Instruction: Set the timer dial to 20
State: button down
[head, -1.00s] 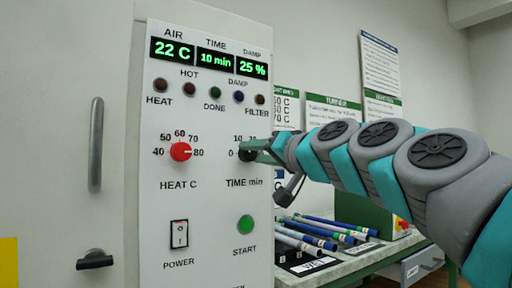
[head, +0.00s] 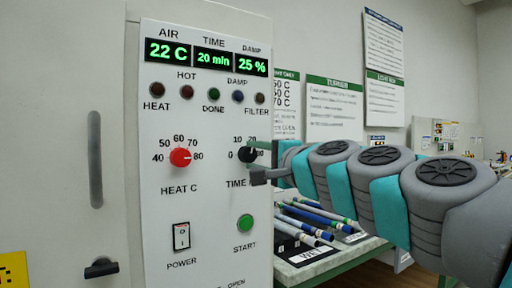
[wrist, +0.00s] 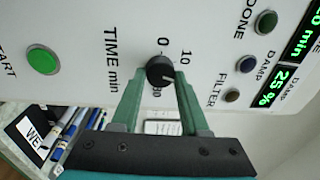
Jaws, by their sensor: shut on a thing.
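The black timer dial (head: 247,154) is on the white control panel (head: 208,205), above the "TIME min" label. In the wrist view the dial (wrist: 160,70) shows a white pointer mark and sits between the two green fingers of my gripper (wrist: 158,80). My gripper (head: 262,152) is shut on the dial, reaching it from the right in the head view. The time display (head: 214,59) reads 20 min. My gripper and arm hide part of the scale and label in the head view.
The red heat dial (head: 180,157), power switch (head: 181,236) and green start button (head: 245,223) are nearby on the panel. Several rods (head: 305,225) lie on a bench at right, by a "WET" label (head: 311,253).

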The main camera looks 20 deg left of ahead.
jog(key=shift+m, duration=1.4)
jog(key=shift+f+m+p, duration=0.1)
jog(key=shift+m+p, duration=0.2)
jog(key=shift+c, duration=2)
grip_release()
jog(key=v, duration=0.7)
jog(key=shift+s+d+b, duration=0.2)
jog(key=shift+s+b, duration=0.1)
jog(key=shift+b, duration=0.05)
